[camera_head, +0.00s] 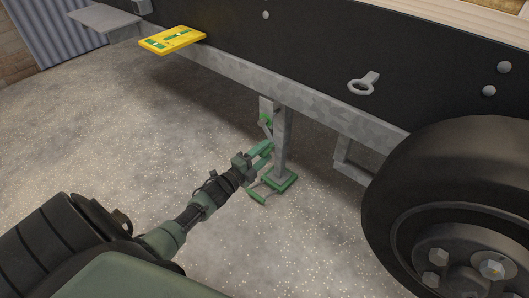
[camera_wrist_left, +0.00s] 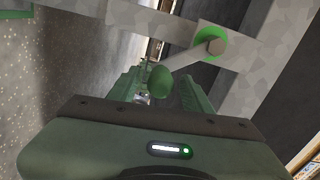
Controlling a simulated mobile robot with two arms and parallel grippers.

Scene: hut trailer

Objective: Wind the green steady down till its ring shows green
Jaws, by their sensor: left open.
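The steady (camera_head: 282,148) is a grey metal leg under the trailer's frame, with a green foot (camera_head: 279,180) at the ground. In the left wrist view a crank arm (camera_wrist_left: 187,60) runs from a hub with a green ring (camera_wrist_left: 211,42) to a green knob (camera_wrist_left: 160,81). The crank also shows beside the leg in the head view (camera_head: 266,121). My left gripper (camera_head: 264,171) is open just left of the leg. In the left wrist view the knob appears between its fingers (camera_wrist_left: 161,92); I cannot tell whether they touch it. My right gripper is not in view.
A yellow level plate (camera_head: 172,40) sits at the trailer's edge, upper left. A large black wheel (camera_head: 400,185) stands to the right of the steady. The trailer's grey rail (camera_head: 330,113) runs above. Speckled ground lies open to the left.

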